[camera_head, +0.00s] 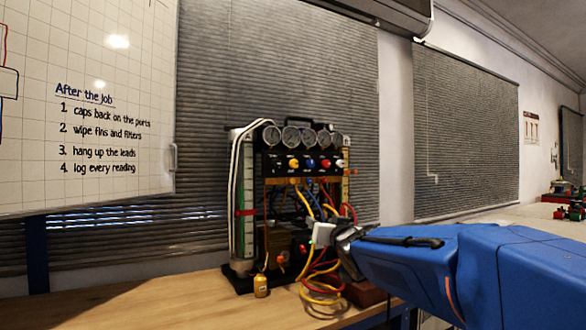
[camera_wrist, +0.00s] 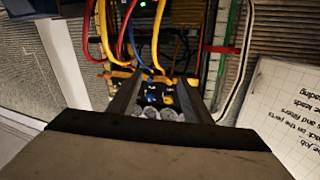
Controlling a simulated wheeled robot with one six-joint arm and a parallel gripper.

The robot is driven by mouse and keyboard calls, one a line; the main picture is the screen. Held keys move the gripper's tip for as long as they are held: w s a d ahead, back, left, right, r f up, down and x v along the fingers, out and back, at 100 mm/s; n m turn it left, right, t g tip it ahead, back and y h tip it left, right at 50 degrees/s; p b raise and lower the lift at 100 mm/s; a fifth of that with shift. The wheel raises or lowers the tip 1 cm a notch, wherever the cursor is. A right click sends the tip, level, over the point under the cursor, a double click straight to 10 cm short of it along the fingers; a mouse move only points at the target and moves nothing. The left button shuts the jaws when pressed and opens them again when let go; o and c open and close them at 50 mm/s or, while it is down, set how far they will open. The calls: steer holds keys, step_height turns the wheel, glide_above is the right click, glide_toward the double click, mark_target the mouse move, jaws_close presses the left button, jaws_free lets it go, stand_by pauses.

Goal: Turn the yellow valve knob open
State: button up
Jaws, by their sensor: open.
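My gripper (camera_head: 320,236) is below that row and a little right of the yellow knob in the head view, in front of the hoses. It appears apart from the knob. In the wrist view the two fingers of my gripper (camera_wrist: 157,88) are spread with a gap between them. The knob row and gauges (camera_wrist: 158,112) show small between the fingers, upside down. Which knob is which is hard to tell there.
A blue knob (camera_head: 310,163), a red knob (camera_head: 325,163) and a white knob (camera_head: 340,163) sit right of the yellow one. Looped hoses (camera_head: 318,285) hang in front of the rig.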

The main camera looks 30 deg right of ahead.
steer(key=w+d+r+n+t+y, duration=0.25)
steer(key=w+r+t, duration=0.2)
steer(key=r, duration=0.45)
steer(key=y, duration=0.1)
glide_toward(295, 164)
steer(key=x, duration=0.8)
steer(key=shift+w+r, duration=0.1)
steer(key=shift+w, duration=0.25)
steer(key=shift+c, duration=0.7)
steer(key=c, duration=0.9)
